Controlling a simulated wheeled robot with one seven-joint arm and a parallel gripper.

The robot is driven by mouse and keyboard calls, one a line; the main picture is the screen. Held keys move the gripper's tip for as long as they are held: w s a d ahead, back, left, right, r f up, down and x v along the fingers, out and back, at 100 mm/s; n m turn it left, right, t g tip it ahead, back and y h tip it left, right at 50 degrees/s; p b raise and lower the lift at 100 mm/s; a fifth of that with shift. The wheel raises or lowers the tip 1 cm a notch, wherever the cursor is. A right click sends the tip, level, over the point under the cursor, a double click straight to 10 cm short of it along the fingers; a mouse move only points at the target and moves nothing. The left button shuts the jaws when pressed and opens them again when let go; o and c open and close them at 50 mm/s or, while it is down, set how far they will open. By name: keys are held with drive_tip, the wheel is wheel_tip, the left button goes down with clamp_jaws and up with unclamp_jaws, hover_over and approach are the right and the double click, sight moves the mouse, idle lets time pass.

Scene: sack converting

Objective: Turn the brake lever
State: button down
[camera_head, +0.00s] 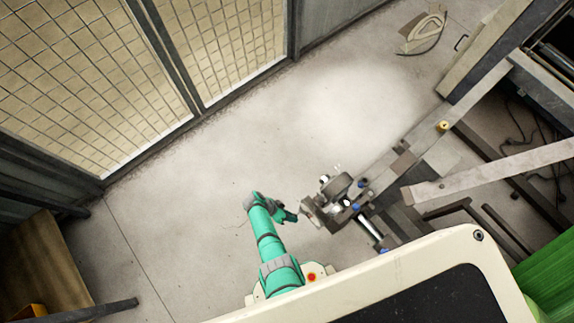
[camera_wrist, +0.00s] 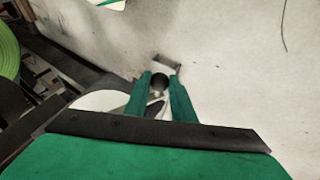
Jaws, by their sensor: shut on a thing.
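The brake lever shows in the wrist view as a dark round knob (camera_wrist: 159,81) on a short pale stem. The two green fingers of my gripper (camera_wrist: 163,92) stand on either side of it and are shut on it. In the head view my gripper (camera_head: 291,216) is at the end of my green arm, close to the left side of the metal brake assembly (camera_head: 338,188). The lever itself is too small to make out there, and how far it is turned cannot be told.
The machine's steel frame (camera_head: 435,150) extends to the upper right, with a bare beam (camera_head: 490,172) crossing it. A green roll (camera_head: 548,278) is at the lower right. A mesh fence (camera_head: 85,75) stands at the upper left. The concrete floor (camera_head: 190,200) between is clear.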

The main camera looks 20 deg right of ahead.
drive_tip(key=shift+w, duration=0.1)
drive_tip(key=c, duration=1.5)
unclamp_jaws()
drive_tip(key=shift+a+r, duration=0.1)
drive_tip(key=shift+r, duration=0.05)
drive_tip(key=v, duration=1)
drive_tip(key=shift+a+r, duration=0.2)
drive_tip(key=shift+a, duration=0.05)
